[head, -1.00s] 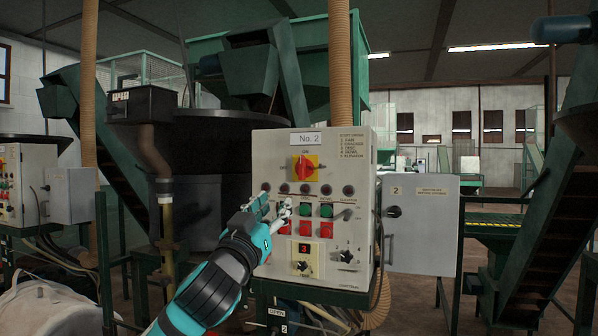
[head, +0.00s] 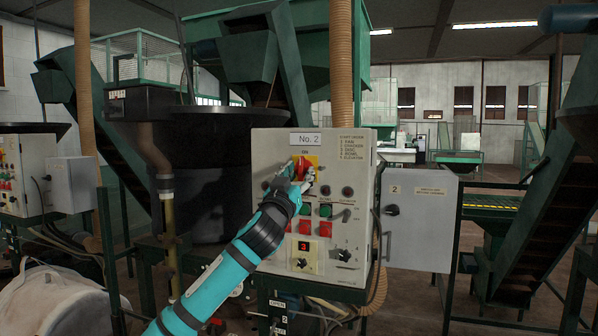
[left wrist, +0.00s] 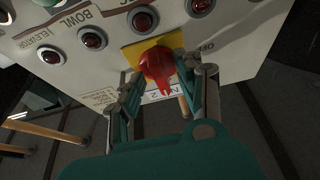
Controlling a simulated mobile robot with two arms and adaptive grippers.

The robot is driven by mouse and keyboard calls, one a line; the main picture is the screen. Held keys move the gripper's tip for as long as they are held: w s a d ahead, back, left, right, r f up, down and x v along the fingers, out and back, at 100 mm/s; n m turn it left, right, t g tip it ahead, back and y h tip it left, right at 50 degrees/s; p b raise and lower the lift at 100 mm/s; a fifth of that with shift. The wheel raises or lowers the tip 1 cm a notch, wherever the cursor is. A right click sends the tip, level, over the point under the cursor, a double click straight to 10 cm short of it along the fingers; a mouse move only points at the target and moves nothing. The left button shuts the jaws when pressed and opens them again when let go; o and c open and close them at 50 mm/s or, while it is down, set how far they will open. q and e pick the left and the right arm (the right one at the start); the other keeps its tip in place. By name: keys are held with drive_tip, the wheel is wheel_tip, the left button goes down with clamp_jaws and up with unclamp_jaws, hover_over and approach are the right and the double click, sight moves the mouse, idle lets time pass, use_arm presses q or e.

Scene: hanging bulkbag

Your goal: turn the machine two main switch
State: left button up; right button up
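The machine two control panel (head: 270,150) is a pale box labelled "No. 2". Its main switch is a red rotary knob (head: 308,167) on a yellow plate near the top. The knob also shows in the left wrist view (left wrist: 157,65). My left gripper (head: 302,172) is at the knob, partly covering it in the head view. In the left wrist view its two fingers (left wrist: 166,88) are spread, one on each side of the knob's handle, with gaps seeming to remain. Whether they touch it I cannot tell. My right gripper is not in view.
Below the knob are a row of indicator lamps (head: 347,191), green and red push buttons (head: 326,228) and a digit display (head: 304,246). A grey box (head: 420,220) marked "2" adjoins on the right. A beige hose (head: 341,60) hangs behind.

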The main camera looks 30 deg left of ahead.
use_arm(q)
clamp_jaws()
idle(0.5)
